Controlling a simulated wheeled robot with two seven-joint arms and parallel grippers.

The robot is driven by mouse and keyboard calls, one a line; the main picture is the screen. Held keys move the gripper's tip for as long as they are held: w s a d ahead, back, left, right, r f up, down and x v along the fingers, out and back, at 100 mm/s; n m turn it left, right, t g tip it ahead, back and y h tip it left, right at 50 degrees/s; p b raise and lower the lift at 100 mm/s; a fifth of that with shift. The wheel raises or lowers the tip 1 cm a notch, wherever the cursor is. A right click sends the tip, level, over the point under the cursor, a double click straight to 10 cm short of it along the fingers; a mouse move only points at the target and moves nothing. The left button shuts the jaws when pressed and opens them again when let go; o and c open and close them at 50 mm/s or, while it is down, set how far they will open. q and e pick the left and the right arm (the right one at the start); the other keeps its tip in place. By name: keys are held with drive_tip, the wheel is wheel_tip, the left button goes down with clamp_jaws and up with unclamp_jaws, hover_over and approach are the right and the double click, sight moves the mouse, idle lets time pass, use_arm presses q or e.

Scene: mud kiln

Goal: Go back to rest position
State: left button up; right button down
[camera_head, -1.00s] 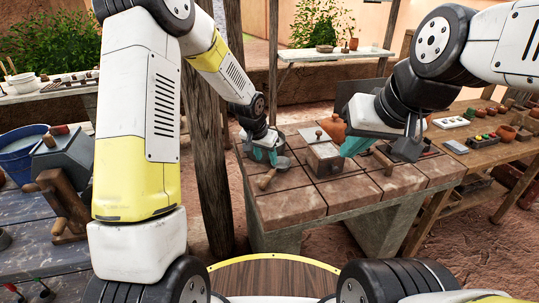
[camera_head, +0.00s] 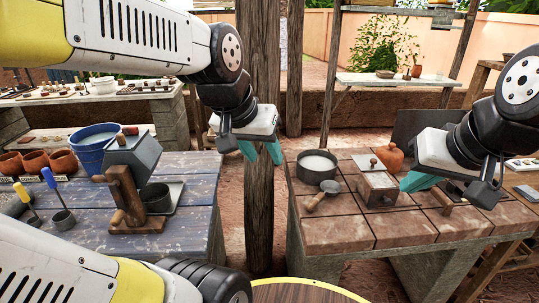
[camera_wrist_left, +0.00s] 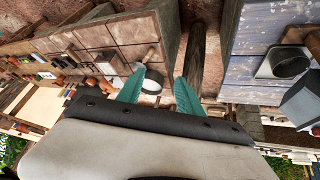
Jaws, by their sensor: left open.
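My left gripper (camera_head: 262,152) hangs in the air in front of the wooden post, over the gap between the two tables. Its teal fingers are apart with nothing between them, as the left wrist view (camera_wrist_left: 159,92) also shows. My right gripper (camera_head: 420,182) is low over the right part of the brick-topped table (camera_head: 400,229), just right of a small box with a lid (camera_head: 377,189). Its teal fingers overlap in the head view, so their gap and anything between them cannot be made out.
The wooden post (camera_head: 260,215) stands close behind my left gripper. A metal pot (camera_head: 317,170), a ladle (camera_head: 322,194) and an orange clay jar (camera_head: 390,156) are on the brick-topped table. The blue table (camera_head: 85,233) at left holds a wooden-based device (camera_head: 135,190) and a blue bucket (camera_head: 93,148).

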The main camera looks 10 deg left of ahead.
use_arm(q)
drive_tip(key=s, duration=0.4)
drive_tip(key=shift+r, duration=0.15)
idle(1.2)
